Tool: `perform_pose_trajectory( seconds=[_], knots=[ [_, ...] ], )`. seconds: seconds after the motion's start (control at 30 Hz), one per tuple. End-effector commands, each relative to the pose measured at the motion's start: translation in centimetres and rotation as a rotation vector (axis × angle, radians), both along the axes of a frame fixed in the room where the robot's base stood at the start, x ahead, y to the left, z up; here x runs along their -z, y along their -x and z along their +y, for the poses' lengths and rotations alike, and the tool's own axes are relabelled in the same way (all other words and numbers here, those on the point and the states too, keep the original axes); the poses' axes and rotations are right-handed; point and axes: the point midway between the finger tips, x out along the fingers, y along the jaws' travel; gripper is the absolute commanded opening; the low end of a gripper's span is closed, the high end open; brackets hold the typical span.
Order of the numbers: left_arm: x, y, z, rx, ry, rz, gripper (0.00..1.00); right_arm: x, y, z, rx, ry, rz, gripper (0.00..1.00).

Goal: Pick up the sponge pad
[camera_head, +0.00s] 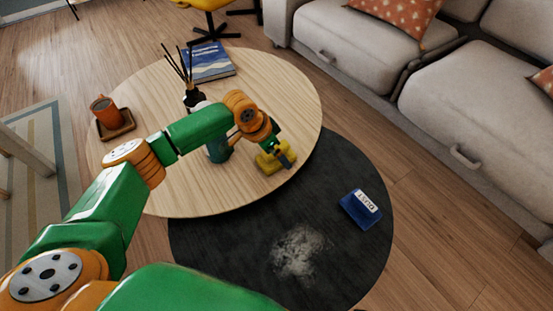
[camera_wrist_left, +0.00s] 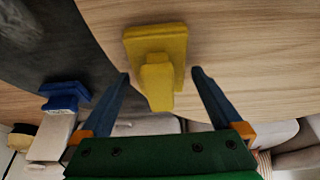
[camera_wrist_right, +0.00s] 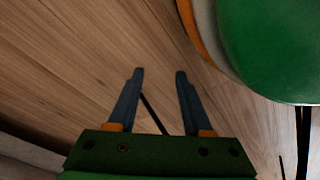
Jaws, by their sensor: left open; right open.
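The sponge pad (camera_head: 266,164) is a yellow block with a raised yellow grip, on the wooden round table near its right edge. In the left wrist view the sponge pad (camera_wrist_left: 173,38) lies just ahead of my left gripper (camera_wrist_left: 160,73). That gripper is open, with one blue finger on each side of the raised grip and visible gaps. In the head view my left gripper (camera_head: 285,155) is at the pad and partly hides it. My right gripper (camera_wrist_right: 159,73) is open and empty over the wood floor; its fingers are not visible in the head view.
A black round table (camera_head: 217,246) with pale dust (camera_head: 298,252) and a blue box labelled DUST (camera_head: 361,209) sits below right. The wooden table (camera_head: 150,192) holds an orange mug (camera_head: 104,111) on a tray, a reed diffuser (camera_head: 194,98) and a blue book (camera_head: 208,62). A sofa (camera_head: 460,110) stands right.

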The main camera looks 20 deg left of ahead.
Motion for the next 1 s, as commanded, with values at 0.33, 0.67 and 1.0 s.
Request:
perform_pose_trajectory(
  seconds=[0.33,0.67,1.0],
  knots=[
    [-0.1,0.0,0.0,0.000,0.001,-0.001,0.57,-0.1,0.0,0.0,0.000,0.000,0.000,0.50],
    [-0.1,0.0,0.0,-0.001,0.001,-0.001,0.23,-0.1,0.0,0.0,0.000,0.000,0.000,0.50],
    [-6.1,1.4,1.1,-0.001,-0.001,-0.002,0.23,-1.2,2.3,-2.0,0.000,0.027,0.007,0.50]
  ],
)
